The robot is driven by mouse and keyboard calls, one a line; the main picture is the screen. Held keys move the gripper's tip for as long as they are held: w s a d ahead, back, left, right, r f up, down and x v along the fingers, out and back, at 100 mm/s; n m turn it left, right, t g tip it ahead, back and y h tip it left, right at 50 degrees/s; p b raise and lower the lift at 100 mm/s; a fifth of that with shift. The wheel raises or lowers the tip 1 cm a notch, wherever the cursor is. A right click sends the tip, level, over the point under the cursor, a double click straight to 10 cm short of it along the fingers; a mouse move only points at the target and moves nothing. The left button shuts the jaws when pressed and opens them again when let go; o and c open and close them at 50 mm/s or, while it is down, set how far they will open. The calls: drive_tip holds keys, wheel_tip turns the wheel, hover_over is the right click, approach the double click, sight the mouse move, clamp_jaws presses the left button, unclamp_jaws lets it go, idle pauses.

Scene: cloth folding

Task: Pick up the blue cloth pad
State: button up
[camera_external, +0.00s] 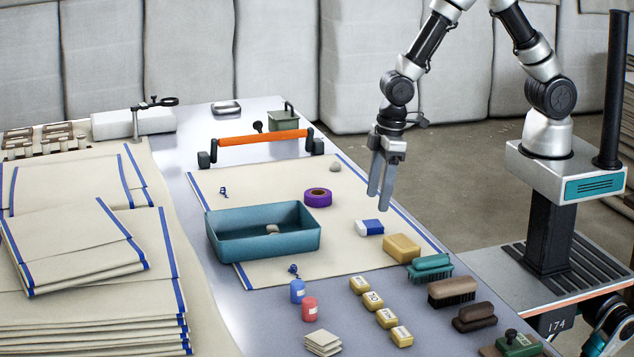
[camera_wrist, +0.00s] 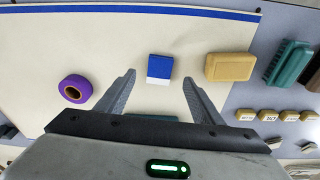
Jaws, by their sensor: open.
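The blue cloth pad (camera_external: 369,227) is a small block, part blue and part white, lying on the cream cloth with blue edges (camera_external: 260,185). In the wrist view the pad (camera_wrist: 160,68) lies between the lines of my two fingers, a little beyond their tips, with its blue part farther away. My gripper (camera_external: 379,194) hangs above the cloth, pointing down, with the pad below it. In the wrist view my gripper (camera_wrist: 158,80) is open, with nothing between its fingers.
A purple tape roll (camera_external: 318,197) and a teal tray (camera_external: 263,247) lie left of the pad. A yellow sponge (camera_external: 402,248) and a green brush (camera_external: 430,267) lie to its right. Folded cloths (camera_external: 90,290) are stacked at the left. Bare cloth surrounds the pad.

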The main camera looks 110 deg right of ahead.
sight(370, 223)
drive_tip(key=f, duration=0.2)
drive_tip(key=w+f+b, duration=0.1)
drive_tip(key=f, duration=0.3)
drive_tip(key=shift+w+d+f, duration=0.1)
drive_tip(key=shift+w+f, duration=0.1)
drive_tip(key=shift+w, duration=0.15)
drive_tip(key=c, duration=1.1)
drive_tip(key=shift+r, duration=0.1)
